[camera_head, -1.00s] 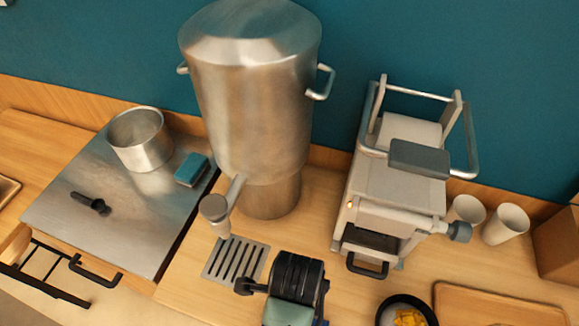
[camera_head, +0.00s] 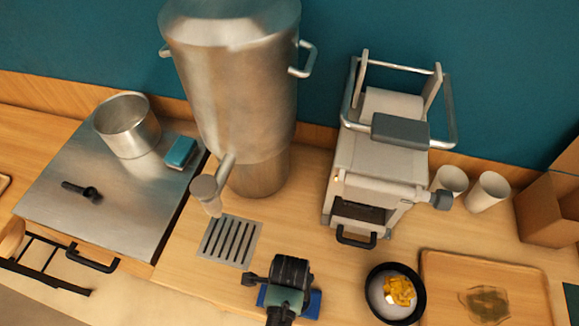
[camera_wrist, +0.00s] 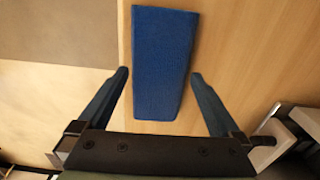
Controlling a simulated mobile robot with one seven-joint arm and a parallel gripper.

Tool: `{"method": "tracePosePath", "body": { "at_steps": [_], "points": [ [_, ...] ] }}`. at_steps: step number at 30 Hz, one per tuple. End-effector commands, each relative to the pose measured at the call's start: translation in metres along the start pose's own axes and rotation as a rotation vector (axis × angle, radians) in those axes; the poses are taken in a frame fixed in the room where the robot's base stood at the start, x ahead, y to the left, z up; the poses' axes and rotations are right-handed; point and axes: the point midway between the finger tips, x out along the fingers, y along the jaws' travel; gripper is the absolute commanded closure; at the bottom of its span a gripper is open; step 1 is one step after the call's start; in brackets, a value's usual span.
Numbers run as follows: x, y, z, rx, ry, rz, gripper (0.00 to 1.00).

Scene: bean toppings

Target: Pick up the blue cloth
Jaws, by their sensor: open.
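The blue cloth (camera_wrist: 160,62) lies flat on the wooden counter in the wrist view, close to the counter's edge. It is a long, narrow rectangle. In the head view, only parts of the cloth (camera_head: 313,303) show, because my gripper and wrist cover the rest. My gripper (camera_wrist: 160,80) is open, with one finger on each side of the cloth's near end. The fingers look apart from the cloth. I cannot tell how far above the counter the fingertips are.
A bowl with yellow food (camera_head: 376,297) and a wooden board (camera_head: 440,268) stand to the right. A drain grate (camera_head: 229,241) lies to the left, under the large steel urn's tap (camera_head: 207,190). A grey-white machine (camera_head: 375,160) stands behind.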

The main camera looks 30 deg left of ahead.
Motion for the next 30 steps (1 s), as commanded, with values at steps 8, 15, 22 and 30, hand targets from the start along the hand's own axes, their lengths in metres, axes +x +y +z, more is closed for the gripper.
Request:
{"method": "tracePosePath", "body": {
  "at_steps": [8,15,22,30],
  "points": [
    [0.0071,-0.0003,0.0,0.0,0.0,-0.001,0.0],
    [0.0069,-0.0002,0.0,0.0,0.0,-0.001,0.31],
    [0.0067,-0.0003,0.0,0.0,0.0,-0.001,0.69],
    [0.005,-0.0005,0.0,0.0,0.0,-0.002,0.69]
  ]
}}
